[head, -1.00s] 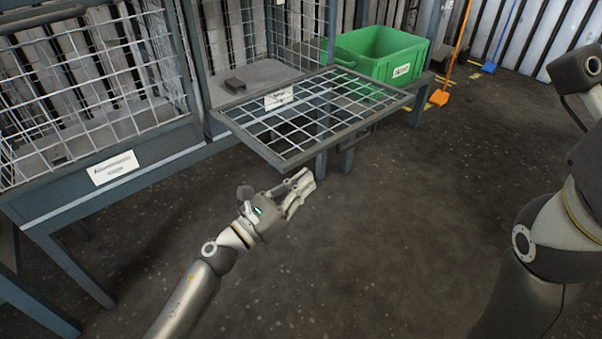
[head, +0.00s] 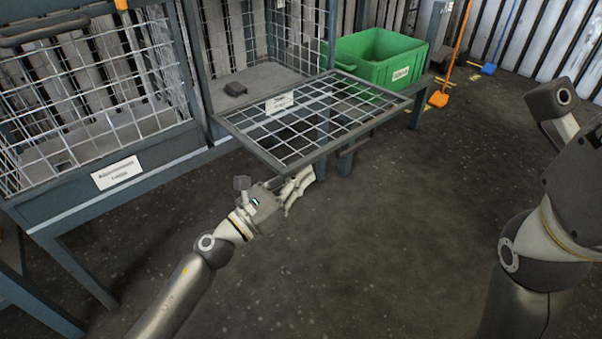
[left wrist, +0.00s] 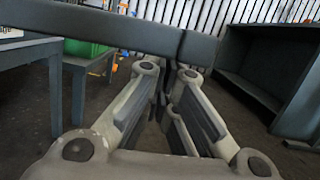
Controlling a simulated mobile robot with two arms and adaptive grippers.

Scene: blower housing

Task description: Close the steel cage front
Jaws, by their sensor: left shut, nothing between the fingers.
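The steel cage front (head: 262,152) is a grey framed mesh panel with a white label. It is swung down and juts out roughly level from the cage (head: 203,95), whose opening shows behind it. My left gripper (head: 304,176) is shut and empty, just below the panel's near edge, and the frame hides part of its fingertips. In the left wrist view a grey bar (left wrist: 100,22), which looks like the panel's edge, crosses above the fingers (left wrist: 168,85). I cannot tell whether they touch. My right arm shows at the right, but its gripper is out of view.
A second mesh cage (head: 75,195) with a white label stands closed at the left. A green crate (head: 378,58) stands behind the panel. The floor in front is clear.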

